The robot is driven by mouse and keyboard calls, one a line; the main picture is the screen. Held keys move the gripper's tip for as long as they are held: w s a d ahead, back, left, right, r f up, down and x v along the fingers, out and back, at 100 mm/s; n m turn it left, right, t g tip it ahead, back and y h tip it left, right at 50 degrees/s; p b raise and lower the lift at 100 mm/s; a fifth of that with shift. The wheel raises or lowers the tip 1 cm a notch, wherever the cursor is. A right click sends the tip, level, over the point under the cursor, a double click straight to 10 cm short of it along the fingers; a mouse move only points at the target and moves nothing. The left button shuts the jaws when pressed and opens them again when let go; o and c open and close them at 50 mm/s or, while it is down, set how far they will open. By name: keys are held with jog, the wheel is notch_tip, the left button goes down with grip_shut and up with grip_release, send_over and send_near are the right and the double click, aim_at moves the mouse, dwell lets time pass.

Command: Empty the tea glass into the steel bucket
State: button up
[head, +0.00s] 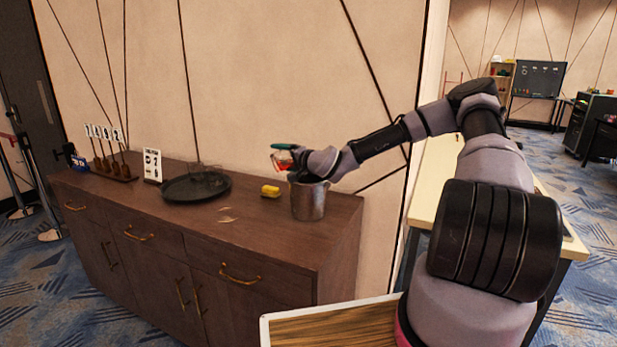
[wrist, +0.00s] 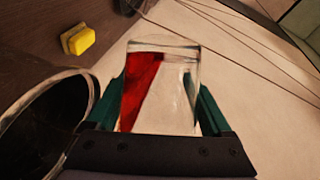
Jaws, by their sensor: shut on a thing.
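My gripper (head: 284,150) is shut on the tea glass (head: 282,160), which holds red tea. In the wrist view the glass (wrist: 160,90) sits between the green fingers of my gripper (wrist: 163,98), with the red tea slanted along one side, so the glass is tilted. The steel bucket (head: 308,203) stands on the sideboard near its right end. In the head view the glass is above and slightly left of the bucket's mouth. The bucket's dark opening (wrist: 45,125) shows at the left in the wrist view. No stream of tea is visible.
A yellow sponge (head: 270,191) lies left of the bucket on the sideboard (head: 240,227). A dark round tray (head: 180,190) with clear glassware stands farther left. Number cards (head: 103,133) and a small sign (head: 152,166) stand at the far left.

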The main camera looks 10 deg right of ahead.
jog(key=shift+w+d+f+m+t, duration=0.1)
jog(key=shift+d+f+m+t, duration=0.05)
jog(key=shift+d+m, duration=0.3)
jog(key=shift+w+d+f+m+t, duration=0.1)
jog(key=shift+d+m+t, duration=0.05)
jog(key=shift+d+m, duration=0.25)
dwell(0.6)
jog(key=shift+d+r+m+y, duration=0.1)
jog(key=shift+r+m+y, duration=0.25)
jog(key=shift+m+y, duration=0.2)
dwell(0.5)
jog(key=shift+d+t, duration=0.1)
jog(key=shift+t, duration=0.2)
